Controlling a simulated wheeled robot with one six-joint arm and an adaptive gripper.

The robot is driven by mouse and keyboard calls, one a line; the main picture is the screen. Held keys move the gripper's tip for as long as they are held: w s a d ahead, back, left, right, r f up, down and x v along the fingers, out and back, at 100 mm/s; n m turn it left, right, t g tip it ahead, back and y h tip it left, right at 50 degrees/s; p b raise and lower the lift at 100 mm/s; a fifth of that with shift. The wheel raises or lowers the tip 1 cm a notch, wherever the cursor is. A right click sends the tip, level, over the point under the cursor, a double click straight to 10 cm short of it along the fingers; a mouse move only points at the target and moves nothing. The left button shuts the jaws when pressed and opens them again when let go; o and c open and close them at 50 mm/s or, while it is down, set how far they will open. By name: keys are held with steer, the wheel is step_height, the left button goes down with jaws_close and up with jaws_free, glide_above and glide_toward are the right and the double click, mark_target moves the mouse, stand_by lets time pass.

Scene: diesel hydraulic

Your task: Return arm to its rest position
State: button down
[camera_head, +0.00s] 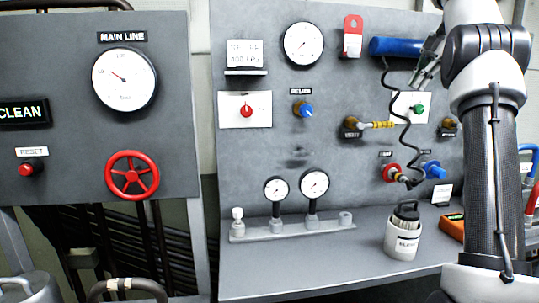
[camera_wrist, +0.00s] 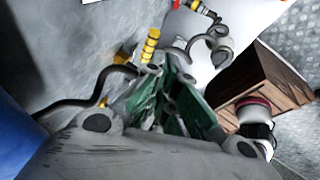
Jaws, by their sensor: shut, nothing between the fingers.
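My arm stands at the right of the head view, raised in front of the grey panel (camera_head: 335,125). My gripper (camera_head: 425,72) points down and left beside the right end of a blue cylinder (camera_head: 396,47), partly hidden by my arm. In the wrist view my gripper (camera_wrist: 168,68) shows grey fingers with green inner parts, drawn together with nothing held. A black coiled cable (camera_head: 407,130) hangs from near the cylinder down to the red and blue fittings. I cannot tell whether my gripper touches the cylinder.
A white canister (camera_head: 402,235) with a black top and an orange device (camera_head: 453,227) stand on the grey bench (camera_head: 330,262) below my arm. Small gauges (camera_head: 314,184) rise from a block there. A left panel (camera_head: 60,90) carries a red handwheel (camera_head: 132,175).

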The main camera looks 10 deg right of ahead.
steer(key=w+d+f+m+h, duration=0.1)
steer(key=w+d+f+m, duration=0.2)
steer(key=f+m, duration=0.45)
steer(key=s+a+f+m+h, duration=0.1)
steer(key=s+a+f+m, duration=0.2)
steer(key=s+f+m, duration=0.5)
steer(key=s+a+f+m, duration=0.1)
steer(key=s+a+f, duration=0.2)
steer(key=s+a, duration=0.3)
steer(key=s+a+f+m+h, duration=0.1)
steer(key=s+a, duration=0.5)
steer(key=s, duration=0.6)
steer(key=s+a+f+m+t, duration=0.1)
steer(key=s+a+f+m, duration=0.2)
steer(key=s, duration=0.7)
steer(key=shift+a+f+h, duration=0.4)
steer(key=shift+a+f, duration=0.6)
steer(key=shift+a, duration=0.85)
